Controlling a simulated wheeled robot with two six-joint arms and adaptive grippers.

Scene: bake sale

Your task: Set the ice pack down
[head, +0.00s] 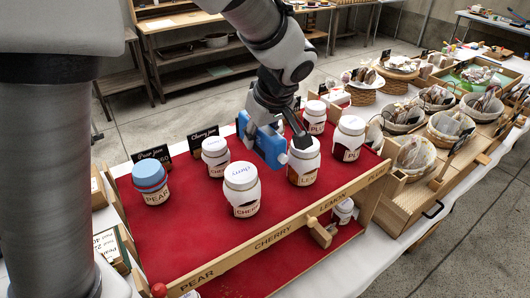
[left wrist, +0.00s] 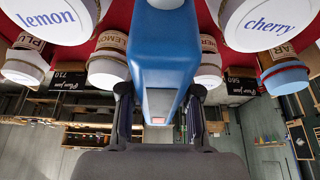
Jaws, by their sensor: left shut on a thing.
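The blue ice pack (head: 264,146) is upright between the jars on the red display cloth (head: 200,228). In the left wrist view the ice pack (left wrist: 164,50) fills the middle. My left gripper (head: 276,128) is shut on it; its two fingers (left wrist: 159,98) lie along its sides. I cannot tell whether its bottom touches the cloth. My right gripper is not in view.
A cherry jar (head: 241,190) stands at front left, another cherry jar (head: 215,157) behind it, a white-lidded jar (head: 304,162) close on the right. A blue-lidded pear jar (head: 151,184) is at the left. Baskets (head: 411,155) stand right. Red cloth shows bare at front left.

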